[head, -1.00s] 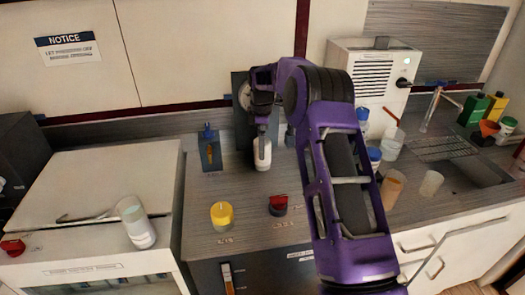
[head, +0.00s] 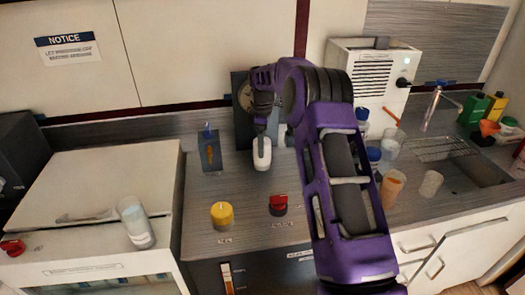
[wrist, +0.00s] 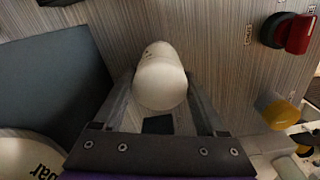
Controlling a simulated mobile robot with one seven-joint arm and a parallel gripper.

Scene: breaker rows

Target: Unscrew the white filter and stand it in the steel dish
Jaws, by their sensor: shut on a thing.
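The white filter (head: 261,157) hangs upright in front of the dark panel at the back of the counter. My gripper (head: 262,137) is shut on it from above. In the wrist view the filter (wrist: 160,78) shows as a pale rounded cylinder between the two fingers of my gripper (wrist: 161,92). I cannot tell from these views whether its top is still threaded into a fitting. I cannot make out the steel dish in either view.
A yellow knob (head: 221,215) and a red knob (head: 278,204) stand on the counter in front. A white gauge face (wrist: 28,155) is close in the wrist view. Cups (head: 392,185) and bottles stand right of my arm.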

